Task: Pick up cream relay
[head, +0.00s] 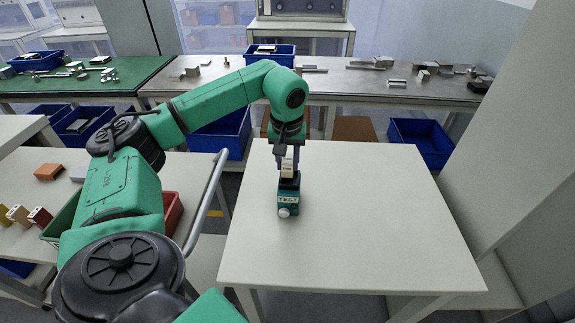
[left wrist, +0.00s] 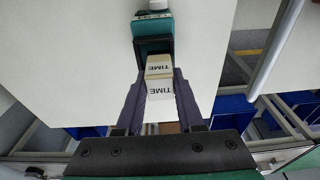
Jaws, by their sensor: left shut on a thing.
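The cream relay (head: 287,168), a small block marked TIME, is held between the fingers of my left gripper (head: 286,155). In the left wrist view the cream relay (left wrist: 160,67) lies between the two dark fingers (left wrist: 160,88), with both fingers against its sides. Its far end meets the black socket of a green test fixture (left wrist: 152,28). The green fixture, labelled TEST (head: 288,200), stands on the white table with a white knob at its front. How deep the relay sits in the socket I cannot tell. My right gripper is out of view.
The white table (head: 350,235) is otherwise clear. A metal rail (head: 207,200) stands between the tables. Benches with parts line the back.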

